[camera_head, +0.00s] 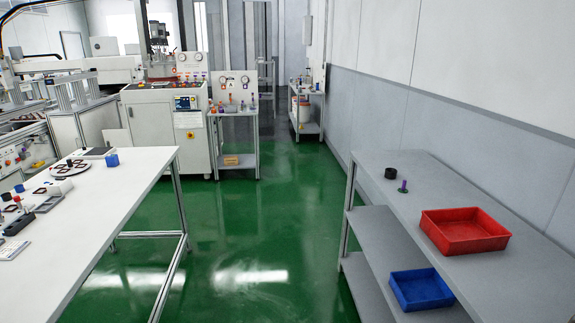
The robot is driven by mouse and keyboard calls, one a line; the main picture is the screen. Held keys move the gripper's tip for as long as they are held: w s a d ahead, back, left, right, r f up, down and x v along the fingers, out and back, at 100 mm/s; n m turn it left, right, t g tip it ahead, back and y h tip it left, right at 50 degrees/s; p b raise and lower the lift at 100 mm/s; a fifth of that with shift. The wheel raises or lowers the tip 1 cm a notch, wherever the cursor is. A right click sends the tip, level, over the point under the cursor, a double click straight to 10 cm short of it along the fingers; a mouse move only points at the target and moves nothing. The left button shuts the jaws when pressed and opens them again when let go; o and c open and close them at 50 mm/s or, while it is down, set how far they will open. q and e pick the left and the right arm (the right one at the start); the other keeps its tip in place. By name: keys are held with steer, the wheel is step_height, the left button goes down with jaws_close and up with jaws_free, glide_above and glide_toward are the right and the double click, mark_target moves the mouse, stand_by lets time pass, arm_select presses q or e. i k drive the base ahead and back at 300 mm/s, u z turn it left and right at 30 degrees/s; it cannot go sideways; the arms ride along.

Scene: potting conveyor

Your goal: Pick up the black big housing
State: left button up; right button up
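A small black round piece (391,172) stands on the grey shelf table (375,232) at the right, near its far end. It may be the black big housing, but it is too small to be sure. A dark blocky piece (18,224) lies on the white table (110,210) at the left. Neither of my grippers shows in the head view.
A red tray (464,231) is on the table and a blue tray (420,290) on a shelf below. Green floor (255,215) lies clear between the tables. Machines stand behind.

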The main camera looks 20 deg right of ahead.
mark_target(390, 174)
steer(key=z, duration=0.45)
steer(key=i, duration=1.5)
steer(key=z, duration=0.75)
